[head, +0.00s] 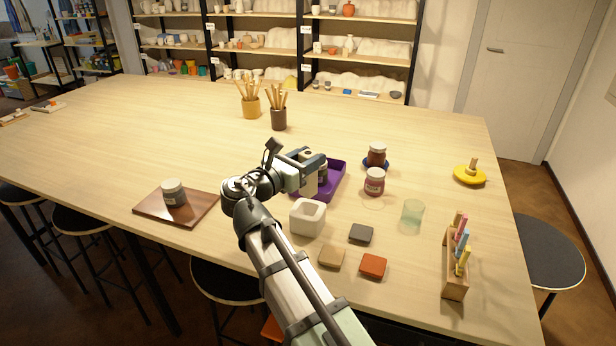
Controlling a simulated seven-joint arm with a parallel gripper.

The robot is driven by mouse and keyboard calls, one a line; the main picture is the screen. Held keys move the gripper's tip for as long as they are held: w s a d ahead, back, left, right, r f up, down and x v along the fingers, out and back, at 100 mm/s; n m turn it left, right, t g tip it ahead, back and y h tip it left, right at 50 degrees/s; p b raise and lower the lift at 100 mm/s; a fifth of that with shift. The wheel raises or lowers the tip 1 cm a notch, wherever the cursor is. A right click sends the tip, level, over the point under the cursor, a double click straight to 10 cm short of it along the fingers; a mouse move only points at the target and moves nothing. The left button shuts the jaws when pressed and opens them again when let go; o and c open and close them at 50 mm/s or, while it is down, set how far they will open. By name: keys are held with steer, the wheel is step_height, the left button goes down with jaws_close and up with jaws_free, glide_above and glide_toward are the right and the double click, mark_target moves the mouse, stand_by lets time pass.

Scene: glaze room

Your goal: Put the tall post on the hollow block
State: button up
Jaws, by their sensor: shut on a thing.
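The hollow block (308,218) is a pale, squarish block with an opening in its top. It stands on the table in front of the purple tray. My gripper (320,173) is over the purple tray (337,184), behind the hollow block and apart from it. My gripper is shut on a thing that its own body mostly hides. A dark shape shows at the jaws, but I cannot tell whether it is the held thing or a finger. I cannot make out the tall post for certain.
Two jars (374,184) stand right of the tray, the rear one on a blue dish. A greenish glass (412,212), several flat tiles (373,266) and a wooden rack (455,277) lie nearer. A jar on a brown board (150,207) is left. The table's left and back are mostly clear.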

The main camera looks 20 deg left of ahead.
steer(key=shift+f, duration=2.25)
steer(key=shift+f, duration=0.15)
steer(key=o, duration=1.2)
steer(key=v, duration=1.2)
steer(key=shift+a, duration=0.1)
